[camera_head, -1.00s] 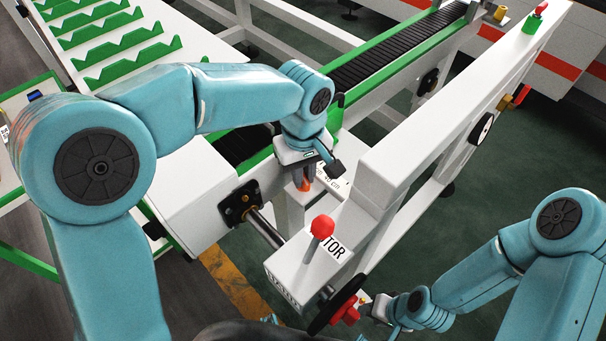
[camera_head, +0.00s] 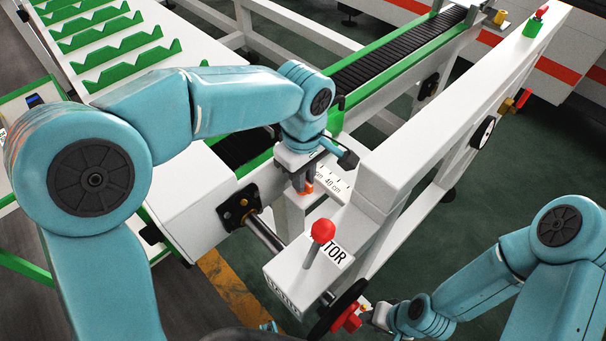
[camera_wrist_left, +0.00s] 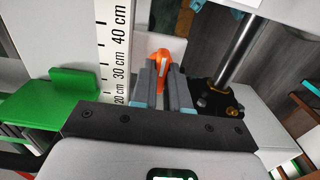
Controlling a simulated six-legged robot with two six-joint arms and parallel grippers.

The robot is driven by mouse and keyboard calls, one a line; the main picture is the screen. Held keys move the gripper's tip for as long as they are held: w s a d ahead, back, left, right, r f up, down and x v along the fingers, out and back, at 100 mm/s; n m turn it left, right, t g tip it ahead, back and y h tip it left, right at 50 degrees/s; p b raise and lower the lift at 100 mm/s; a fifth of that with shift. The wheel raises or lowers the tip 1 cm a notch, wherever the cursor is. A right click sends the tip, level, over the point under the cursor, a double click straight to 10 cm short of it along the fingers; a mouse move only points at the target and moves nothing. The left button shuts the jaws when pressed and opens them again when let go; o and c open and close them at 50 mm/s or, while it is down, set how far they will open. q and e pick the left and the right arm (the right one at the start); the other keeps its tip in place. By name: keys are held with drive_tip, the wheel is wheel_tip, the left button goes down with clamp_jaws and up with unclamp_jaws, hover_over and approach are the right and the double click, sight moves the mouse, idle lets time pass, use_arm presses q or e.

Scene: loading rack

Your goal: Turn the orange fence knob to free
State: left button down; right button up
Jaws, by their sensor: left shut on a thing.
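The orange fence knob (camera_head: 306,188) is small and mostly hidden below my left gripper (camera_head: 302,182). In the left wrist view the orange knob (camera_wrist_left: 167,58) shows between the grey fingers of my left gripper (camera_wrist_left: 163,78), which are shut on it.
A red ball-topped lever (camera_head: 322,231) stands on the white box labelled "TOR". A black handwheel (camera_head: 335,312) is below it. A long white beam (camera_head: 440,115) runs to the back right. The black conveyor (camera_head: 400,53) with green rails lies behind my left wrist.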

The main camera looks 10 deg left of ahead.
use_arm(q)
drive_tip(key=shift+w+r, duration=0.1)
drive_tip(key=shift+r, duration=0.1)
drive_tip(key=c, duration=1.1)
unclamp_jaws()
drive_tip(key=shift+f, duration=0.1)
wheel_tip(320, 180, up, 16)
drive_tip(key=shift+r+p, duration=0.2)
drive_tip(key=shift+p, duration=0.8)
drive_tip(key=shift+s, duration=0.2)
